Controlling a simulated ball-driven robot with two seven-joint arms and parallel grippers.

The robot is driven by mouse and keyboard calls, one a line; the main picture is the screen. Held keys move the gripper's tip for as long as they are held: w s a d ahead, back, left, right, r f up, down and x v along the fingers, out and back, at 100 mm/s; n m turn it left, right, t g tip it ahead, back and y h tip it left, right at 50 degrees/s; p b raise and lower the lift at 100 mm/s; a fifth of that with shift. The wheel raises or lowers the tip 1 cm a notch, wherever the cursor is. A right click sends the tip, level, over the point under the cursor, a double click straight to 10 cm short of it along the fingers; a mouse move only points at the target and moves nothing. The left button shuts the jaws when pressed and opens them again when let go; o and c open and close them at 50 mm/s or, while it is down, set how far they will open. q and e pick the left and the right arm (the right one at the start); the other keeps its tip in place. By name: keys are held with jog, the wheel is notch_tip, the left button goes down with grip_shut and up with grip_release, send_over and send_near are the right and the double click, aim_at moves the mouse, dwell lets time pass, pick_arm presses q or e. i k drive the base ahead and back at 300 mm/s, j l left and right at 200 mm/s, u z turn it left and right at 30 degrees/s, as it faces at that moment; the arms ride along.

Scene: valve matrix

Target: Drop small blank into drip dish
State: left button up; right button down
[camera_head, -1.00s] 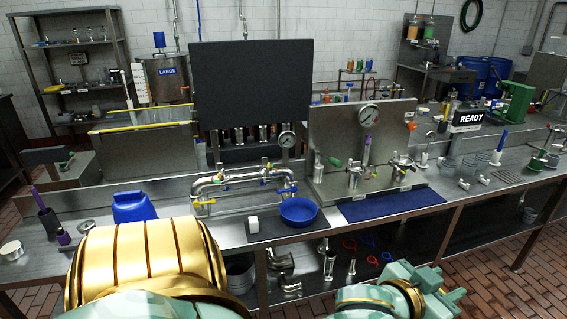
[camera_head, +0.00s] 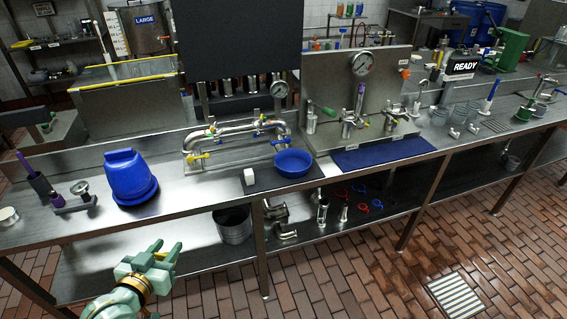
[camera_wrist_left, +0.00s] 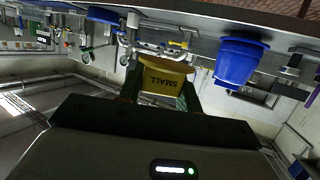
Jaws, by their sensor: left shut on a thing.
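My left gripper (camera_head: 165,255) is low at the bottom left of the head view, in front of the bench edge. In the left wrist view the left gripper (camera_wrist_left: 160,88) is shut on a yellow piece marked SMALL, the small blank (camera_wrist_left: 167,82). The drip dish (camera_head: 292,163) looks like the shallow blue bowl on a dark mat near the bench's front edge. It is up and to the right of my left gripper, well apart from it. My right gripper is not in view.
A white block (camera_head: 250,177) sits on the mat left of the dish. A blue bucket-like container (camera_head: 129,178) stands on the bench at left. Steel pipes (camera_head: 235,135) with valves rise behind the dish. A blue mat (camera_head: 382,152) lies right. A lower shelf holds a pot (camera_head: 234,226).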

aim_at(288, 168)
jog(key=i+l+z, duration=0.1)
jog(key=i+l, duration=0.15)
jog(key=i, duration=0.15)
jog(key=i+l+z, duration=0.15)
jog(key=i, duration=0.25)
jog(key=i+l+z, duration=0.1)
jog(key=i, duration=0.35)
jog(key=l, duration=0.1)
